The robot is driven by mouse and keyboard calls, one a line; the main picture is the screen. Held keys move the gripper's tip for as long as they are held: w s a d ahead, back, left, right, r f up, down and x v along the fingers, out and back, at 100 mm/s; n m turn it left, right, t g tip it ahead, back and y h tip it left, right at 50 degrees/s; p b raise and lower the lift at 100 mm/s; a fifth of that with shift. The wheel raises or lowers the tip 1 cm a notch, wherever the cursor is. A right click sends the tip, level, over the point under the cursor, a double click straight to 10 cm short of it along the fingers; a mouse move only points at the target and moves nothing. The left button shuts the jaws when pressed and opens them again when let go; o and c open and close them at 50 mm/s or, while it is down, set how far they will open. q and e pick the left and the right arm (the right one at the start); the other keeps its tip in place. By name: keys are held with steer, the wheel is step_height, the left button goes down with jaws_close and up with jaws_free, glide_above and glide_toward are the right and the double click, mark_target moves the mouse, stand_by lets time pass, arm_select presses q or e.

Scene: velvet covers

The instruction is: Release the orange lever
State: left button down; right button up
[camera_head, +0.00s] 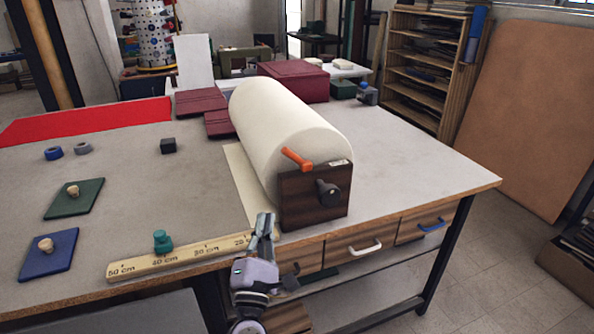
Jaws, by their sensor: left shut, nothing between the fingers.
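The orange lever (297,159) sits at the top left of a dark wooden end block (314,205), in front of a large cream roll (285,122) on the table. It slants, with its upper end to the left. A dark round knob (327,192) is on the same block, below and right of the lever. My left gripper (266,219) is shut and empty at the table's front edge, left of the block and below the lever, apart from the lever. My right gripper is not in view.
A wooden ruler (140,268) with a teal knob (162,241) lies along the front edge. Green (75,198) and blue (48,254) plates with wooden knobs lie left. Dark red covers (201,102) lie behind.

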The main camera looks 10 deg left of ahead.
mark_target(295, 158)
arm_select(q)
steer(key=shift+w+r, duration=0.1)
steer(key=d+r+p+x, duration=0.1)
steer(key=p+x, duration=0.3)
steer(key=x, duration=0.8)
steer(key=shift+w+d+r+p, duration=0.15)
steer(key=shift+d+r+p, duration=0.25)
steer(key=shift+d, duration=0.2)
